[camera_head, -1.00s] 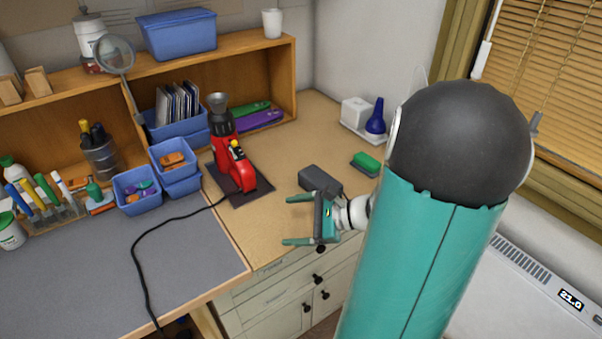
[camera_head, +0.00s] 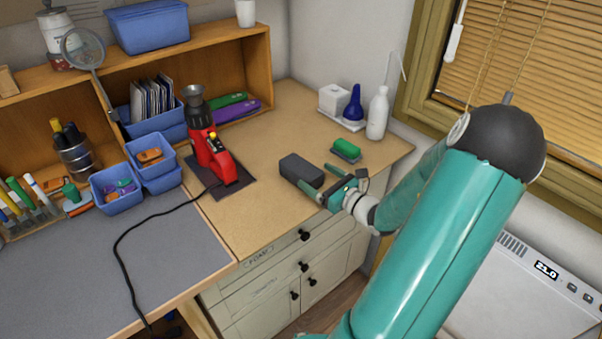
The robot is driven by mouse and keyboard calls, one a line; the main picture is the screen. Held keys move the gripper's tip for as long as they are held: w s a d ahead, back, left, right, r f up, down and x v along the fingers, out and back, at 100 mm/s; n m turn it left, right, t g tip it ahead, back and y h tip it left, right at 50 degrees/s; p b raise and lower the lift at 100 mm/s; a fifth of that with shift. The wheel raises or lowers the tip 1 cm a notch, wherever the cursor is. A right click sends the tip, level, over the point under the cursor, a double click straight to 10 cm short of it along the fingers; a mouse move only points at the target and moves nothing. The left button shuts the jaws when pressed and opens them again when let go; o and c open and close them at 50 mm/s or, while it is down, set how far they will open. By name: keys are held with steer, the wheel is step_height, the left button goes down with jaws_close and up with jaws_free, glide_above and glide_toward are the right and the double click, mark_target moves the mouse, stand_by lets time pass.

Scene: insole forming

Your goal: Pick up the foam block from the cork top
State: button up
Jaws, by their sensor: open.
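The dark grey foam block (camera_head: 298,169) lies on the tan cork top (camera_head: 252,211), near its front edge and right of the red heat tool. My gripper (camera_head: 314,175) is open, with its two green fingers pointing left toward the block. The fingertips show at the block's right end, one at the near side and one at the far side. I cannot tell whether they touch it or how high they are above the top.
A red heat tool (camera_head: 210,152) stands on a dark mat left of the block. A green brush (camera_head: 346,149) lies behind my gripper. A white bottle (camera_head: 377,113) and a blue bulb (camera_head: 353,104) stand at the back right. Drawers (camera_head: 283,262) are below.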

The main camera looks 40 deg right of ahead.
mark_target(305, 169)
steer(key=w, duration=0.6)
steer(key=shift+f, duration=0.15)
steer(key=shift+s, duration=0.1)
steer(key=shift+c, duration=0.3)
steer(key=c, duration=1)
